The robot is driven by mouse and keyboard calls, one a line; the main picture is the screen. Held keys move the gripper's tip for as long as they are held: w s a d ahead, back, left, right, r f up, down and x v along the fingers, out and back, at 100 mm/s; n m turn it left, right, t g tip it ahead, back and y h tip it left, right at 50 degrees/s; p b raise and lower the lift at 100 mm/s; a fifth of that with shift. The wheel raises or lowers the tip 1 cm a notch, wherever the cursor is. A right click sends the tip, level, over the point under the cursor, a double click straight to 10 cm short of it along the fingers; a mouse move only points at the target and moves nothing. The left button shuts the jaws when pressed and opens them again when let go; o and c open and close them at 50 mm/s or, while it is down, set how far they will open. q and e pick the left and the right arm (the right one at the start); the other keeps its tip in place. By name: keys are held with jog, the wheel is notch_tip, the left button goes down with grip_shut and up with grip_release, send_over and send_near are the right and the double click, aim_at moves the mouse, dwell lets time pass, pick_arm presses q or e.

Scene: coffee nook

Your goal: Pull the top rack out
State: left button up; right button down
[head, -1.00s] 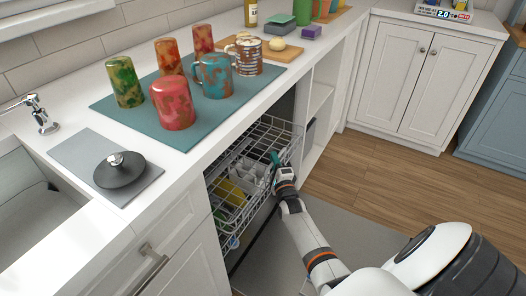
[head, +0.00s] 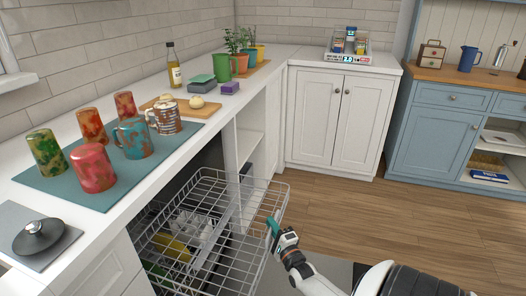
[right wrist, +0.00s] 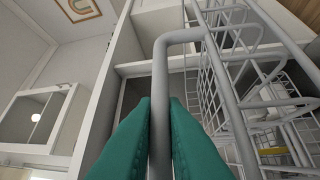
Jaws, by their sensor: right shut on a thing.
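The top rack (head: 281,205) is a grey wire basket of the dishwasher under the counter. In the head view it stands well out past the counter front. My right gripper (head: 273,228), with green fingers, is at the rack's outer rim. In the right wrist view the two green fingers (right wrist: 160,112) are closed around a grey rim tube (right wrist: 161,80) of the rack. A yellow item (head: 174,247) and pale grey items show through the rack's wires. The rack's far inner part is hidden under the counter. My left gripper is not in view.
Several mottled cups stand on a teal mat (head: 75,190) on the counter above, with a cutting board (head: 206,108) beyond. The wooden floor (head: 400,215) to the right is clear.

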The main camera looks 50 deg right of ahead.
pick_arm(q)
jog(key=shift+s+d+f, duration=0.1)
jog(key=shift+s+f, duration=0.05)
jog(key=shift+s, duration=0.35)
pick_arm(e)
jog(key=shift+s+d, duration=0.25)
jog(key=shift+s, duration=0.45)
jog(key=c, duration=1.5)
grip_release()
